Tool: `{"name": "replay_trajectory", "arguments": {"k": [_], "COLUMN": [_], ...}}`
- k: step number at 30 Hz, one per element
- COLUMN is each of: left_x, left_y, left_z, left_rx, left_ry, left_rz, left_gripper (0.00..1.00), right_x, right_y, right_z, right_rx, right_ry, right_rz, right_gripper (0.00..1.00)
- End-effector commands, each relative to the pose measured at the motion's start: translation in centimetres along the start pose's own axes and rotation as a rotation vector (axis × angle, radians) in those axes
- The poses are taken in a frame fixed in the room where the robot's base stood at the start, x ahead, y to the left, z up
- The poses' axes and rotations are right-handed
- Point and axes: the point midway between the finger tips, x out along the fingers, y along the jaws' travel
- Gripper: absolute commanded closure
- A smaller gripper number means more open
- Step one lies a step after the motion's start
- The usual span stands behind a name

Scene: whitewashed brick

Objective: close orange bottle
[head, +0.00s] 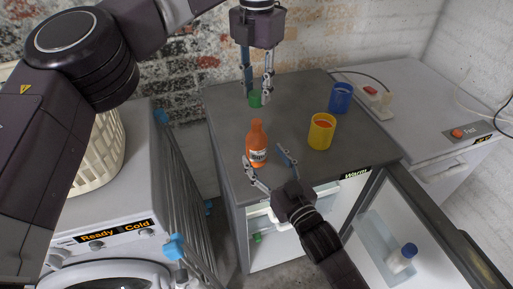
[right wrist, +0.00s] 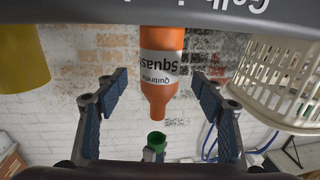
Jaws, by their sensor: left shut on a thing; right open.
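The orange bottle (head: 257,145) stands upright on the grey top of the open cabinet, with no cap on its neck. My left gripper (head: 256,98) is shut on a green cap (head: 255,100) and points down, behind the bottle in the head view. My right gripper (head: 269,172) is open in front of the bottle, pointing towards it. In the right wrist view, which looks upside down, the bottle (right wrist: 160,75) with its white label lies between the open fingers, not clasped. The green cap (right wrist: 156,141) shows below the bottle's neck there, apart from it.
A yellow cup (head: 321,132) and a blue cup (head: 340,98) stand right of the bottle. The cabinet door (head: 412,225) hangs open at the lower right, holding a white bottle with a blue cap (head: 408,251). A washing machine and basket (head: 98,155) are left.

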Motion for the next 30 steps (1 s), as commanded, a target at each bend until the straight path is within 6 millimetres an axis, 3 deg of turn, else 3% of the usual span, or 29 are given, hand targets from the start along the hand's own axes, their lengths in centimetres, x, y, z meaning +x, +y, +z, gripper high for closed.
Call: {"name": "replay_trajectory", "arguments": {"k": [3, 9, 22, 30], "left_x": [0.0, 0.0, 0.0, 0.0], "left_y": [0.0, 0.0, 0.0, 0.0], "left_z": [0.0, 0.0, 0.0, 0.0], "left_rx": [0.000, 0.000, 0.000, 0.000], "left_ry": [0.000, 0.000, 0.000, 0.000], "left_rz": [0.000, 0.000, 0.000, 0.000], "left_gripper": [0.83, 0.83, 0.83, 0.83], "right_x": [2.2, 4.5, 5.2, 5.2], "right_y": [0.0, 0.0, 0.0, 0.0], "right_z": [-0.1, 0.0, 0.1, 0.1], "right_rx": [0.000, 0.001, 0.001, 0.000], "right_ry": [0.001, 0.000, -0.001, -0.001], "right_rz": [-0.001, 0.000, -0.001, -0.001], "right_gripper": [0.38, 0.38, 0.38, 0.67]}}
